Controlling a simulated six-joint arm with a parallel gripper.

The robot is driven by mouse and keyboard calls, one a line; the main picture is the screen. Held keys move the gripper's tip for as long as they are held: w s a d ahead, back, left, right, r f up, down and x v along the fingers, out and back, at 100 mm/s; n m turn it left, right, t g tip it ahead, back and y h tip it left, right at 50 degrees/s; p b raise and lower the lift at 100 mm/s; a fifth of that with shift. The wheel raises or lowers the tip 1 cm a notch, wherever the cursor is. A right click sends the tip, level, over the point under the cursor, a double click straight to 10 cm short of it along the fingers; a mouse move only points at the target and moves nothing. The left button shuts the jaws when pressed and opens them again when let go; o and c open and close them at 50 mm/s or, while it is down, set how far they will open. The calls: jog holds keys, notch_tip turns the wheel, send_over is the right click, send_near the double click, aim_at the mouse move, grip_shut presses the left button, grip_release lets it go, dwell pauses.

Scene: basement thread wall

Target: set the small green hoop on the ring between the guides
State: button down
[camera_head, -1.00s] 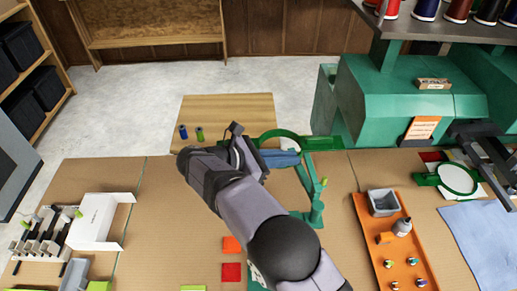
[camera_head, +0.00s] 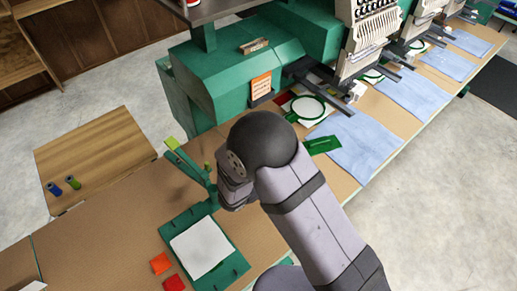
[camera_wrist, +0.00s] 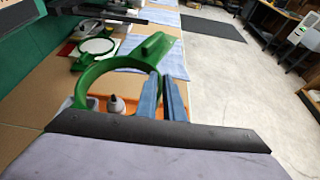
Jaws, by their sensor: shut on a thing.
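A green hoop (camera_wrist: 84,90) with a wide tab is between the blue fingers of my gripper (camera_wrist: 163,78) in the wrist view. The gripper is shut on it, and the hoop is held in the air. In the head view my arm hides the gripper and most of the hoop; a green piece (camera_head: 322,145) beside the arm appears to be its tab. A green stand (camera_head: 232,273) carries a white sheet (camera_head: 202,247) and has a raised green lever (camera_head: 188,160). I cannot make out a ring or guides on it.
Another green hoop (camera_head: 323,108) lies on white material by the green machine (camera_head: 225,75); it also shows in the wrist view (camera_wrist: 112,42). Blue cloths (camera_head: 360,140) lie along the table. Orange (camera_head: 160,263) and red (camera_head: 174,284) squares lie left of the stand. An orange tray (camera_wrist: 133,112) is below the held hoop.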

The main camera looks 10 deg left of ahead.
jog(key=s+d+f+m+g+h, duration=0.35)
jog(key=s+d+m+g, duration=0.4)
jog(key=s+d, duration=0.5)
jog(key=s+a+f+m+g+y+b, duration=0.1)
jog(key=s+a+f+m+g+y, duration=0.1)
jog(key=s+a+m+g, duration=0.55)
jog(key=s+a+f+m+g+y+b, duration=0.1)
jog(key=s+a+f+m+g+y, duration=0.2)
jog(key=s, duration=0.7)
jog(key=s+a+r+m+g+y+p, duration=0.1)
jog(key=s+a+r+m+y+p, duration=0.1)
jog(key=a+m+y, duration=0.95)
jog(key=s+a+r+m+y+p, duration=0.1)
jog(key=s+a+r+m+y, duration=0.3)
jog(key=a, duration=1.2)
jog(key=w+a+f+m+t+y+p, duration=0.2)
jog(key=w+m+t+y, duration=0.1)
jog(key=w+m+t, duration=0.3)
jog(key=w+a+f+m+t+y+p, duration=0.2)
jog(key=w+m+t+y, duration=0.15)
jog(key=w+m, duration=0.4)
jog(key=w+d+f+m+t+h, duration=0.2)
jog(key=w+d+t, duration=0.2)
jog(key=w, duration=0.3)
jog(key=shift+w+d+f+m+t+p, duration=0.3)
jog(key=shift+m+t+p, duration=0.1)
jog(key=shift+t, duration=0.15)
